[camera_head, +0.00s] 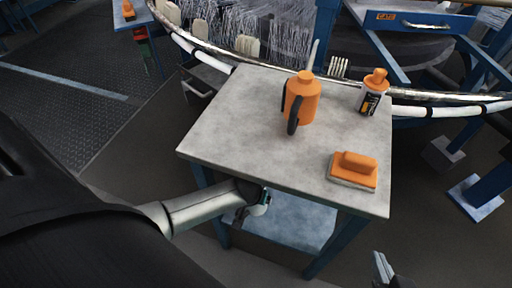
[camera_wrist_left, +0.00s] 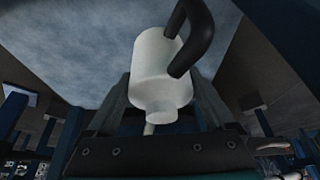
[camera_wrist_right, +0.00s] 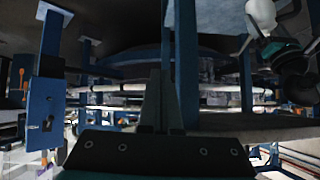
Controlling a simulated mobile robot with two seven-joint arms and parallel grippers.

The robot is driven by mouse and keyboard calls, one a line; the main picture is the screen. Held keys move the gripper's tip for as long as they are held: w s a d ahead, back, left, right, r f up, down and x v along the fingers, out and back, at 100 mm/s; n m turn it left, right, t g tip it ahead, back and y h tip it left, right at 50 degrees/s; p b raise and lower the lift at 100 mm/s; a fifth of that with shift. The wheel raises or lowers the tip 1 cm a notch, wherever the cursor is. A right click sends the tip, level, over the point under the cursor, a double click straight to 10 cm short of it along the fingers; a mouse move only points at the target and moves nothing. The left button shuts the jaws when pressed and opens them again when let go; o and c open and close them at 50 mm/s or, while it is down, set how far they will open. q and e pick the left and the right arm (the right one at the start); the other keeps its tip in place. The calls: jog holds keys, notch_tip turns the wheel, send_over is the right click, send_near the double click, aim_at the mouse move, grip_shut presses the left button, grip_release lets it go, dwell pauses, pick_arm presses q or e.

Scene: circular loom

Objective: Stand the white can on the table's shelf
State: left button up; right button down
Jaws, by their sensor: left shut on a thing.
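The white can (camera_wrist_left: 160,72) with a black handle is between the fingers of my left gripper (camera_wrist_left: 160,105), which is shut on it. Its narrow neck faces the wrist camera and its body points at the grey-blue shelf (camera_wrist_left: 75,40). In the head view my left gripper (camera_head: 258,200) is low at the table's front edge, above the shelf (camera_head: 295,225), and little of the can (camera_head: 258,210) shows. The can also shows in the right wrist view (camera_wrist_right: 262,14). I cannot tell if it touches the shelf. My right gripper (camera_head: 383,268) is empty, its fingers together (camera_wrist_right: 166,100).
On the grey table top (camera_head: 225,130) stand an orange can (camera_head: 304,100) with a black handle and an orange-capped bottle (camera_head: 372,95). An orange brush (camera_head: 354,170) lies near the right edge. Blue table legs (camera_head: 325,262) flank the shelf. The loom ring (camera_head: 430,110) curves behind.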

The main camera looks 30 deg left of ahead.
pick_arm(q)
jog(key=shift+f+b, duration=0.35)
jog(key=shift+f, duration=0.1)
jog(key=shift+f+b, duration=0.3)
jog(key=shift+f, duration=0.05)
pick_arm(e)
jog(key=shift+w+a+r+t+y, duration=0.25)
jog(key=shift+a+t+y, duration=0.15)
jog(key=shift+a+t, duration=0.3)
jog(key=shift+w+a+r+t+y, duration=0.2)
jog(key=shift+a+t+y, duration=0.2)
jog(key=shift+a+t, duration=0.25)
pick_arm(q)
jog(key=shift+f, duration=0.1)
jog(key=o, duration=1.4)
pick_arm(e)
jog(key=shift+a, duration=0.1)
